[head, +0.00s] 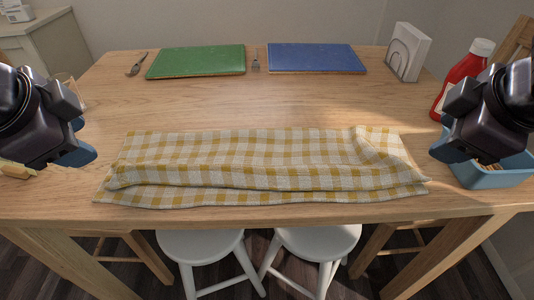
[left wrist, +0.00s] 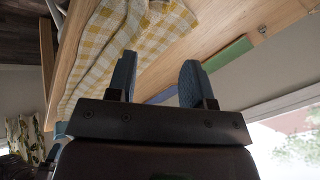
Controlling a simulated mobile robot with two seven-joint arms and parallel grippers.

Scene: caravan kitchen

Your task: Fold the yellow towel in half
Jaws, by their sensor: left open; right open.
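The yellow and white checked towel (head: 255,163) lies on the wooden table near its front edge. Its near part is doubled over in a long raised fold, with a strip of the lower layer showing along the front. The right end is bunched up a little. My left gripper (head: 82,155) is open and empty, above the table to the left of the towel. In the left wrist view its two blue fingers (left wrist: 158,75) stand apart with the towel (left wrist: 125,35) beyond them. My right gripper (head: 440,152) is open and empty, to the right of the towel.
A green board (head: 197,61) and a blue board (head: 316,58) lie at the back with forks beside them. A napkin holder (head: 408,52), a red bottle (head: 467,72) and a blue basket (head: 495,178) stand at the right. The table's middle (head: 235,103) is clear. Two white stools (head: 200,245) stand below.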

